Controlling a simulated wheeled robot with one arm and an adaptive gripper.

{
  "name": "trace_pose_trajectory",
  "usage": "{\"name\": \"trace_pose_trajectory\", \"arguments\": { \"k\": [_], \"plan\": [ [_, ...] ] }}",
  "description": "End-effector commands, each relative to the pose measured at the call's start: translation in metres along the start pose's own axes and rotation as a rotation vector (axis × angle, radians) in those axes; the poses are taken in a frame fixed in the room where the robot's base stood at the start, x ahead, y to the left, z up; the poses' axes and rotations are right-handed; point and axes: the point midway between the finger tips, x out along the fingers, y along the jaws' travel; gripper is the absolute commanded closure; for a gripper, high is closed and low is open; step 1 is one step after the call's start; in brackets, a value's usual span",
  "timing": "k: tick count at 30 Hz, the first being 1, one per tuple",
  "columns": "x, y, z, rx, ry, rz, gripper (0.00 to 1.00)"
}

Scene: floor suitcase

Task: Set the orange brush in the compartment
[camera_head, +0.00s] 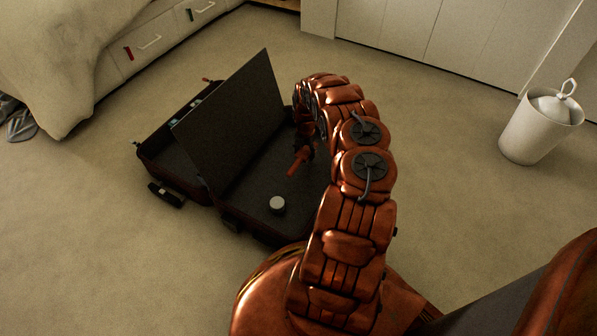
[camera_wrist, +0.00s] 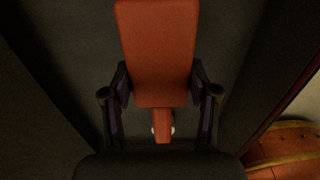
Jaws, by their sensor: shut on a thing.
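The orange brush (camera_wrist: 155,50) is between the two fingers of my gripper (camera_wrist: 160,95) in the wrist view, its wide end pointing away and its narrow part toward the palm. In the head view the brush (camera_head: 298,161) shows as a small orange piece below my arm's end, over the suitcase's right compartment (camera_head: 255,190). My gripper is shut on it. The dark suitcase lies open on the floor, with an upright black divider panel (camera_head: 240,115) between its halves. I cannot tell whether the brush touches the compartment floor.
A round white-topped item (camera_head: 277,204) sits in the right compartment near its front. The left half (camera_head: 165,150) lies behind the panel, with small items at its far edge. A white bin (camera_head: 540,128) stands at right. A bed and drawers are at upper left.

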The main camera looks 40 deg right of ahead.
Motion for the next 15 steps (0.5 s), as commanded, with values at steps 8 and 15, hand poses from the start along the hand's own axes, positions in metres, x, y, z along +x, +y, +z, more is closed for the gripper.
{"name": "trace_pose_trajectory", "arguments": {
  "k": [8, 15],
  "plan": [
    [0.048, 0.000, -0.002, 0.002, 0.003, 0.000, 0.80],
    [0.068, 0.001, 0.000, 0.003, 0.001, 0.001, 0.80]
  ]
}}
